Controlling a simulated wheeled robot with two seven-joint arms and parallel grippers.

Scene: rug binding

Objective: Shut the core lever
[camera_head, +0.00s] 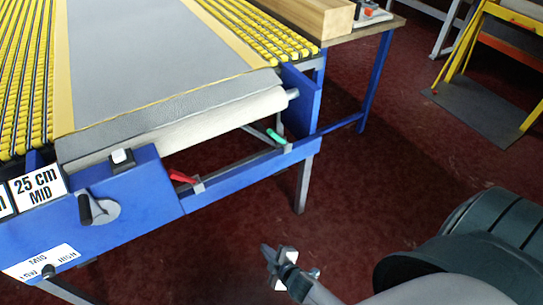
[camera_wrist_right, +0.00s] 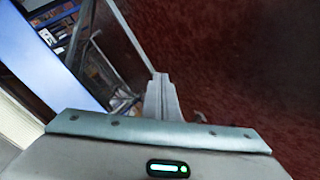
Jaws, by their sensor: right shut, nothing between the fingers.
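The blue machine frame (camera_head: 228,180) carries a roll with a pale core (camera_head: 200,125) under the grey rug (camera_head: 150,50). A red lever (camera_head: 180,177) sits on the front rail left of centre, and a green lever (camera_head: 276,136) sits farther right near the roll's end. No label shows which one is the core lever. A black handle on a grey disc (camera_head: 97,209) is on the front panel. My right gripper (camera_head: 268,252) is shut and empty, in front of and below the rail, apart from both levers; its closed fingers show in the right wrist view (camera_wrist_right: 161,90).
Signs reading "25 cm MID" (camera_head: 37,187) and a dial label (camera_head: 42,263) are at the left. A wooden block (camera_head: 310,14) lies on a bench behind. A yellow-framed stand (camera_head: 485,105) is at the far right. Dark red floor (camera_head: 390,170) is clear between.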

